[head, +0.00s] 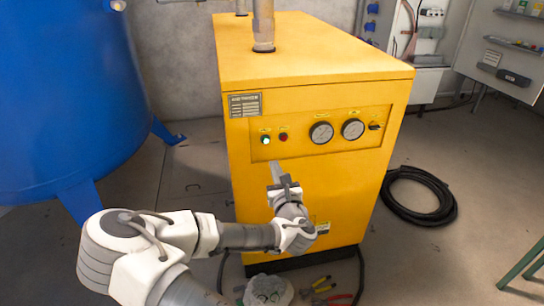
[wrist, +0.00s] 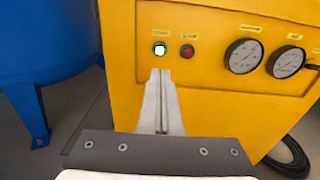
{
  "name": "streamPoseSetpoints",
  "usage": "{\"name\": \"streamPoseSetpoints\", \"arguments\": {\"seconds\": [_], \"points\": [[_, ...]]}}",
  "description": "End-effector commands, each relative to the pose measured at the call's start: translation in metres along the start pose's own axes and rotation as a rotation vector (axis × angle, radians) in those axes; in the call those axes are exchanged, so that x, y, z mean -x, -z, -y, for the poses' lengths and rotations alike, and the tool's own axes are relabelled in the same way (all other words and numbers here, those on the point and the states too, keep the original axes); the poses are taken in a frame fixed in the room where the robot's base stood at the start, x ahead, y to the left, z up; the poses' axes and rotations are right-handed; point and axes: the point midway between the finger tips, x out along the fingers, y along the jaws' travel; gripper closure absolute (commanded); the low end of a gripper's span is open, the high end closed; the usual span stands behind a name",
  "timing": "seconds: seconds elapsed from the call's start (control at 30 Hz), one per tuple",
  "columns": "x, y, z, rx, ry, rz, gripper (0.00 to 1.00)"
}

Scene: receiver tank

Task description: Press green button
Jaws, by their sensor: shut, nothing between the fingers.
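The green button (head: 265,140) is on the left of the front panel of a yellow machine (head: 300,195), with a red button (head: 283,137) just right of it. In the wrist view the green button (wrist: 160,49) has a bright, lit-looking centre, and the red button (wrist: 187,52) sits beside it. My gripper (head: 275,165) is in front of the panel, below the buttons in the head view. In the wrist view its fingertips (wrist: 160,72) are together and empty, just below the green button in the picture. Whether they touch the panel cannot be told.
Two round gauges (head: 337,130) and a small black switch (head: 375,126) are right of the buttons. A blue tank (head: 65,90) stands at left. A coiled black hose (head: 420,195) lies on the floor at right. Tools (head: 325,292) lie by the machine's base.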

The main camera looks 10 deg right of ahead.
Motion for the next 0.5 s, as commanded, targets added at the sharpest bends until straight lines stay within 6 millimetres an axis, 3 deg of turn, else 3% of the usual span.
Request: {"name": "streamPoseSetpoints", "arguments": {"seconds": [0.2, 0.5], "points": [[0.019, 0.001, 0.0, -0.001, -0.001, -0.001, 1.0], [0.021, 0.001, 0.0, -0.001, -0.001, 0.0, 1.0]]}}
